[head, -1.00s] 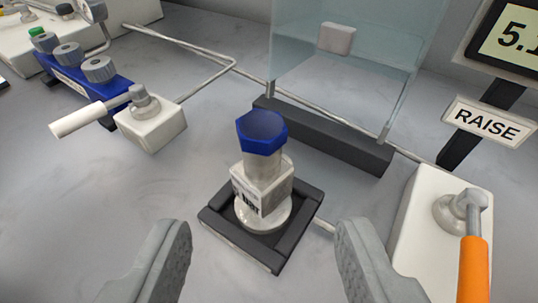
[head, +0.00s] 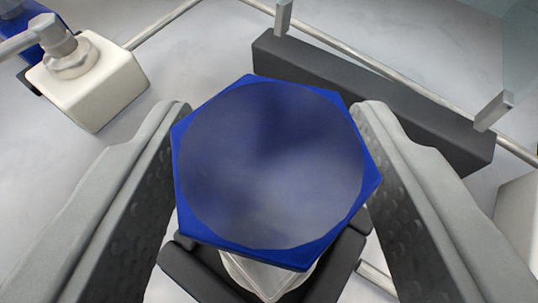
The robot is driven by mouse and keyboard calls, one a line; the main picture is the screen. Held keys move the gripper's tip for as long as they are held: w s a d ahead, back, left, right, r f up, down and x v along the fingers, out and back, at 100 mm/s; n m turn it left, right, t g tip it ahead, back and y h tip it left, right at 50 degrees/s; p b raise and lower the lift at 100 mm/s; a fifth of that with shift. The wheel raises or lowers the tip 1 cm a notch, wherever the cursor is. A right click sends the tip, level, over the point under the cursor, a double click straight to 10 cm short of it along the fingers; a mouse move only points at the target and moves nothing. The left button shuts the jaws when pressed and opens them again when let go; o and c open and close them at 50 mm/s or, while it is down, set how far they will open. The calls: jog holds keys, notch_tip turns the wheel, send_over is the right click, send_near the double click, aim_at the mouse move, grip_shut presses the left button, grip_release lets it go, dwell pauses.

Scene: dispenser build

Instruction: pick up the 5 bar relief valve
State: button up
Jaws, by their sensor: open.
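The relief valve has a blue hexagonal cap (head: 272,165) that fills the middle of the view. Its pale body (head: 262,277) shows only in part below the cap. It stands upright in a black square holder (head: 205,272), mostly hidden under the cap. The valve's label is hidden now. My gripper (head: 272,150) is open, with one grey finger on each side of the cap. The fingers lie very close to the cap's edges; I cannot tell whether they touch it.
A dark bar (head: 370,100) that carries the clear screen lies behind the valve, near the right finger. A thin metal pipe (head: 165,22) runs behind. A white block with a lever (head: 88,82) stands at the upper left. Another white block (head: 518,215) is at the right edge.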

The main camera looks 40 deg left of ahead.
jog(key=shift+w+a+f, duration=0.2)
jog(key=shift+w+a, duration=0.1)
jog(key=shift+w, duration=0.05)
jog(key=shift+c, duration=0.4)
grip_shut()
jog(key=shift+r, duration=0.1)
